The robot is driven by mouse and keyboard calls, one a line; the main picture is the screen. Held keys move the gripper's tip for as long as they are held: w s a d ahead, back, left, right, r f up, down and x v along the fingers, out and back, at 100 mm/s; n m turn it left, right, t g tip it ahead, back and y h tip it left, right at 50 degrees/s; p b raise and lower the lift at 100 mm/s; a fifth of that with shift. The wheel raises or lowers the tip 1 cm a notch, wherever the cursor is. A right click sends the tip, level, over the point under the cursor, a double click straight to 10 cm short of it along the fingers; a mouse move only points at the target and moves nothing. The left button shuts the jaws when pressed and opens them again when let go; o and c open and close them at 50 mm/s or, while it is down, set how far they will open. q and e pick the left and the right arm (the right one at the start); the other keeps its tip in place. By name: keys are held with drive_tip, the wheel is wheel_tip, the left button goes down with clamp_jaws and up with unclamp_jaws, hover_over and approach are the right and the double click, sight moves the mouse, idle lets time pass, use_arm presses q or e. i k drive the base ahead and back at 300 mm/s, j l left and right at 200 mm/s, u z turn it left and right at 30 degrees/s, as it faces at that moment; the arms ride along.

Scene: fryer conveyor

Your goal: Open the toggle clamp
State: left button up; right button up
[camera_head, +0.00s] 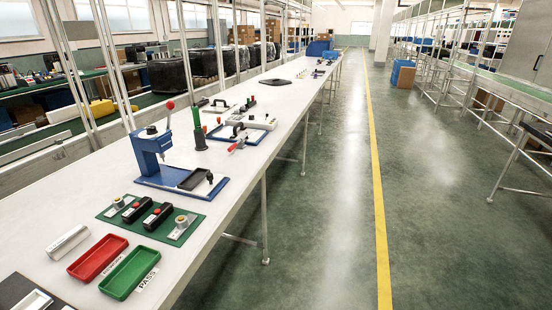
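A small clamp-like device with a red handle (239,144) sits at the near edge of a blue-based fixture (243,134) on the long white bench. It is most likely the toggle clamp, but it is too small to tell whether it is open or shut. A blue press (149,150) with a red-knobbed lever stands nearer, with a black block (194,178) and a small dark-tipped part (210,179) on its base. Neither of my grippers shows in the head view.
The white bench (100,195) holds a green board (150,220), a red tray (97,257) and a green tray (129,272) at its near end. A green upright tool (199,130) stands beside the press. The floor aisle (330,210) right of the bench is clear.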

sight(233, 146)
drive_tip(key=i+l+u, duration=0.3)
drive_tip(key=i+u, duration=0.15)
drive_tip(key=i, duration=0.2)
drive_tip(key=i+l, duration=0.2)
drive_tip(key=l, duration=0.15)
drive_tip(key=i+l+u, duration=0.1)
drive_tip(key=l, duration=0.25)
drive_tip(key=i+l, duration=0.5)
drive_tip(key=l, duration=0.25)
drive_tip(key=i+l+u, duration=0.1)
drive_tip(key=l, duration=0.25)
drive_tip(key=i, duration=0.1)
